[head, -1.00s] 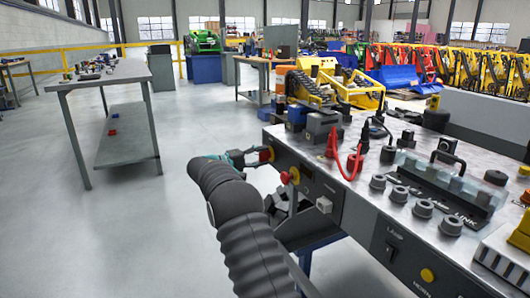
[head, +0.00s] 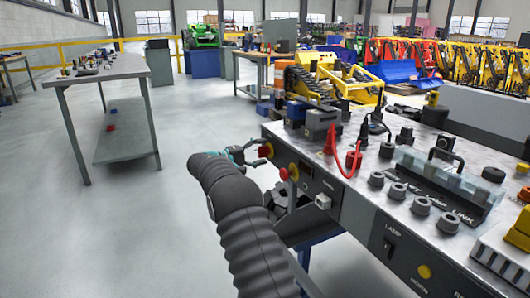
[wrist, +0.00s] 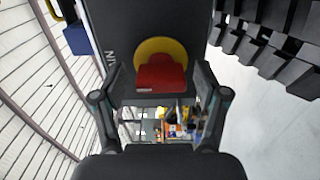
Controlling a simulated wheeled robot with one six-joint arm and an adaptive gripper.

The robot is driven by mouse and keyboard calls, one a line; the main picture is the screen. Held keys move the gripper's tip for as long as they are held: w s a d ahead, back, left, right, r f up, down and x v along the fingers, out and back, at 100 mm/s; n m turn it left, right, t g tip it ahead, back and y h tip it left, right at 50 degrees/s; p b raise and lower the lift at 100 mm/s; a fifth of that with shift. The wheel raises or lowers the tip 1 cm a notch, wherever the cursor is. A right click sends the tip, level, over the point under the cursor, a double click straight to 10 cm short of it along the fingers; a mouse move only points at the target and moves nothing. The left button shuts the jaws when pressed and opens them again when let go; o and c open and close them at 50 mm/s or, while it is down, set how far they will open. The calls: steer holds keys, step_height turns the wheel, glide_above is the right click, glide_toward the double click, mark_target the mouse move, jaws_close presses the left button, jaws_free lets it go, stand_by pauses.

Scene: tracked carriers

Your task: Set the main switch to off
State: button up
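The main switch is a red handle on a yellow disc (wrist: 160,75), set in a dark panel face with partly visible lettering beside it. My gripper (wrist: 160,88) is open, with one finger on each side of the red handle and visible gaps between. I cannot tell which position the handle marks.
A red knob (head: 289,173) sits on the console front close to the switch. Red cables (head: 353,160), several dark knobs and a lamp rocker switch (head: 388,249) are on the console (head: 350,208). A grey table (head: 130,67) stands left, with clear floor between.

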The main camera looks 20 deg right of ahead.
steer(key=shift+a, duration=0.1)
steer(key=shift+a, duration=0.1)
steer(key=a, duration=1.1)
steer(key=shift+s+a, duration=0.2)
steer(key=shift+a, duration=0.2)
